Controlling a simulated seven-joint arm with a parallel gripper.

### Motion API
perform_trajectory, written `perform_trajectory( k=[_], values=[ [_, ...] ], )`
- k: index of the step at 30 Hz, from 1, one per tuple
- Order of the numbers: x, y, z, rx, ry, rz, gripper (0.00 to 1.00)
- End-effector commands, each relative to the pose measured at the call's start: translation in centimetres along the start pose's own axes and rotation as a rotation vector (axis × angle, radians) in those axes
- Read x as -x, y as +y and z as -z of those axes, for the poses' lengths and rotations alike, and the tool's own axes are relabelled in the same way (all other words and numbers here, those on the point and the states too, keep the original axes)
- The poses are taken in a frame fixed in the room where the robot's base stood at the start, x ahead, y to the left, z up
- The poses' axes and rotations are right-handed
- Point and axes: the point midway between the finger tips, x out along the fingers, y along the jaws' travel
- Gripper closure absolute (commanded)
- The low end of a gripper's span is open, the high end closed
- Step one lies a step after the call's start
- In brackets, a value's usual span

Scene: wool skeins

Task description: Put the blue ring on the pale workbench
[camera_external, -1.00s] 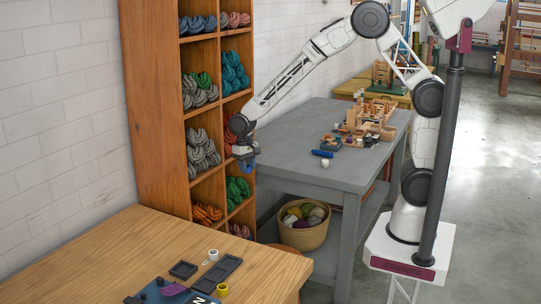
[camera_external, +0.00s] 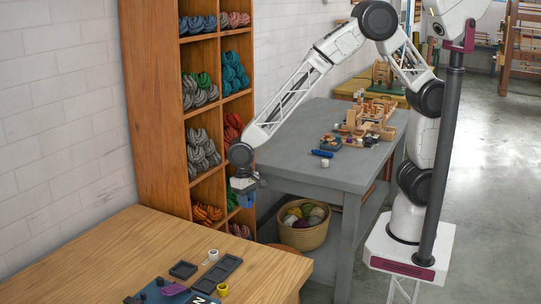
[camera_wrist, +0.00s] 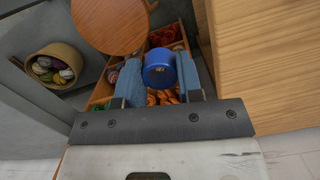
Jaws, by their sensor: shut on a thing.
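The blue ring (camera_wrist: 159,68) is between the two blue-grey fingers of my gripper (camera_wrist: 159,82) in the wrist view, and the fingers are shut on it. In the external view my gripper (camera_external: 245,184) hangs in the air in front of the shelf, with the blue ring (camera_external: 247,201) small and partly hidden at its fingertips. The pale workbench (camera_external: 120,250) is the wooden table at the lower left. My gripper is beyond its far right corner, not over it. In the wrist view its wooden top (camera_wrist: 275,60) fills the right side.
Dark trays (camera_external: 229,266), a white ring (camera_external: 213,256) and a yellow ring (camera_external: 222,290) are at the workbench's front right; its left and back are clear. A skein shelf (camera_external: 155,110), grey table (camera_external: 300,150), basket (camera_external: 303,235) and round stool (camera_wrist: 110,22) are near.

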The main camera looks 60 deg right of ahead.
Motion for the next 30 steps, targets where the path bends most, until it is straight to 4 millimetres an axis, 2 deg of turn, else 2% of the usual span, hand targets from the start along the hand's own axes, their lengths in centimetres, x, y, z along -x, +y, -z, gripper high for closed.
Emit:
perform_trajectory(
  k=[12,21,30],
  values=[
    [-2.2,-5.3,-7.9,0.072,-0.001,-0.009,0.91],
    [-3.7,-8.2,-13.8,0.121,-0.001,-0.015,0.91],
    [-5.2,-10.2,-19.6,0.169,-0.001,-0.022,0.91]
  ],
)
